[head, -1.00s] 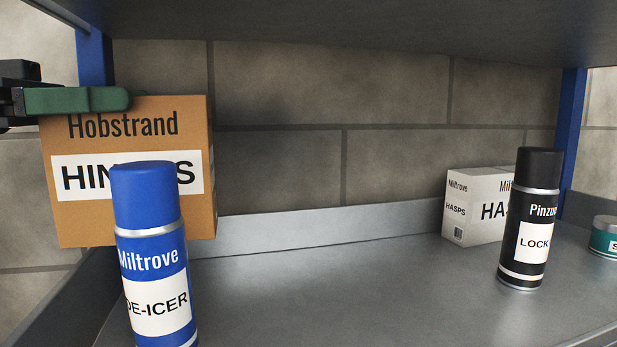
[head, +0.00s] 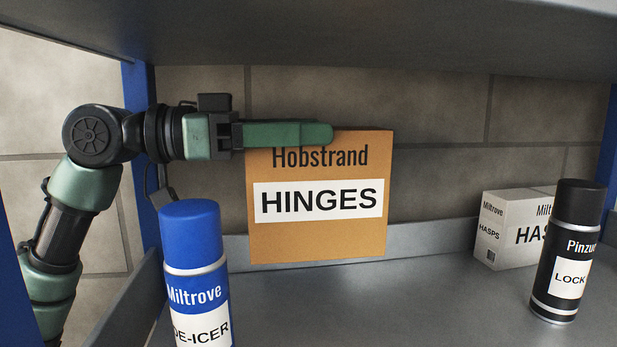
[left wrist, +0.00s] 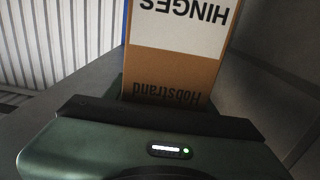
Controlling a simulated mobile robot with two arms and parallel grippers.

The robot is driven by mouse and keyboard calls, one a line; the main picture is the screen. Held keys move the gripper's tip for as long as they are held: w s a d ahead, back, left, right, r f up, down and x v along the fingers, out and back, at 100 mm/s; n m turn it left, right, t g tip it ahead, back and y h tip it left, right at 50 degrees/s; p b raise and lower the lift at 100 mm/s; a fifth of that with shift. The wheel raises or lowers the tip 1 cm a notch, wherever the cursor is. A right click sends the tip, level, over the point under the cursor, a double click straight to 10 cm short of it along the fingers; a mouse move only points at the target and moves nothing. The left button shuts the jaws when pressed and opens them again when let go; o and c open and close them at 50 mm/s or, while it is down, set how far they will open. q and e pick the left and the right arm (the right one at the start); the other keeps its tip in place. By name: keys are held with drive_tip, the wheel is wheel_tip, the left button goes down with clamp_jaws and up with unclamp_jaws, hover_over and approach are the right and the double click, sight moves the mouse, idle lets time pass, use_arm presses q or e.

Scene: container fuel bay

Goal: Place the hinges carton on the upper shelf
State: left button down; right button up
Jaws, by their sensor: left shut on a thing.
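The hinges carton (head: 318,234) is a brown box with a white HINGES label and the name Hobstrand. My left gripper (head: 322,134) comes in from the left and is shut on the carton's top part. The carton hangs upright over the shelf (head: 370,310), in front of its back lip; whether its bottom touches the shelf is hard to tell. In the left wrist view the carton (left wrist: 178,75) shows upside down beyond the gripper. My right gripper is not in view.
A blue de-icer can (head: 195,270) stands at the front left of the carton. A white hasps box (head: 510,228) and a black lock spray can (head: 568,250) stand at the right. The shelf between is clear. A grey panel (head: 400,30) is overhead, with blue posts (head: 140,90) at the sides.

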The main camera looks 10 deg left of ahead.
sight(309, 187)
use_arm(q)
drive_tip(key=shift+d+r, duration=0.2)
drive_tip(key=shift+d, duration=0.15)
drive_tip(key=shift+w+f+p, duration=0.1)
drive_tip(key=shift+f+p, duration=0.2)
drive_tip(key=shift+f, duration=1.35)
drive_tip(key=shift+f+p, duration=0.35)
drive_tip(key=shift+f, duration=1.7)
